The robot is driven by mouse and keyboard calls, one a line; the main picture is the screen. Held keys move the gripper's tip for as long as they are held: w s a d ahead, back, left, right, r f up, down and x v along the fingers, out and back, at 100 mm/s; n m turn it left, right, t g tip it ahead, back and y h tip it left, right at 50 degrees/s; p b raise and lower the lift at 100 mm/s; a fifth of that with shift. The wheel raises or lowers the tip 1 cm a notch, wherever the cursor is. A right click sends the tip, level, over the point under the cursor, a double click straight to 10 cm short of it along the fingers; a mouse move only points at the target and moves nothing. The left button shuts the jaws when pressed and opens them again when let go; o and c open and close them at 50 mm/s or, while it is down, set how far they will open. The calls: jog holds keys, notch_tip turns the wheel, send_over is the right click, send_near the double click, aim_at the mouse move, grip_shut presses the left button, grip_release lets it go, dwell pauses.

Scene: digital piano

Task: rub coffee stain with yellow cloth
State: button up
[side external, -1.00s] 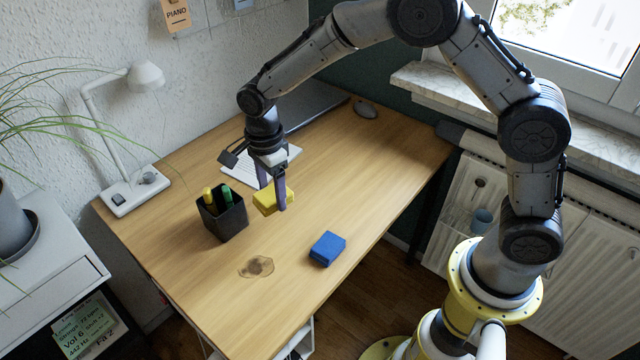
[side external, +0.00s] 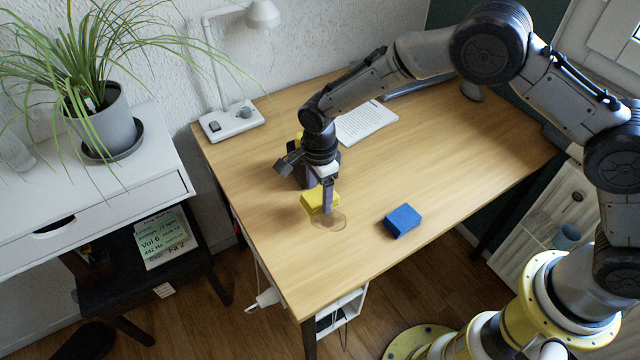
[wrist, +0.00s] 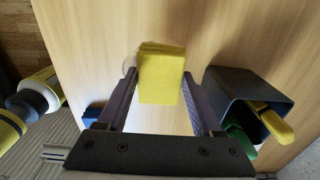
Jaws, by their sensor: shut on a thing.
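My gripper (side external: 325,204) points down, shut on the yellow cloth (side external: 312,201), a folded block. In the wrist view the cloth (wrist: 162,72) sits between the two fingertips. The coffee stain (side external: 330,222) is a brown ring on the desk, directly by the cloth and fingers, which cover its far part. In the wrist view only a faint edge of the stain shows left of the cloth. I cannot tell whether the cloth touches the desk.
A blue block (side external: 402,221) lies right of the stain. The black pen cup (wrist: 243,95), with yellow and green pens, stands close beside my gripper; the arm mostly hides it in the side view. A lamp (side external: 232,122) and papers (side external: 365,123) are farther back. The desk's front is clear.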

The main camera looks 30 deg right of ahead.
aim_at(340, 236)
jog(key=shift+f, duration=1.6)
jog(key=shift+s+f, duration=0.6)
jog(key=shift+s, duration=2.95)
jog(key=shift+w, duration=3.5)
jog(key=shift+w+d, duration=0.1)
jog(key=shift+d, duration=0.15)
jog(key=shift+s+d, duration=0.1)
jog(key=shift+s, duration=3.65)
jog(key=shift+w, duration=3.4)
jog(key=shift+w+r, duration=0.2)
jog(key=shift+r, duration=0.45)
jog(key=shift+w+r, duration=0.15)
jog(key=shift+r, duration=3.3)
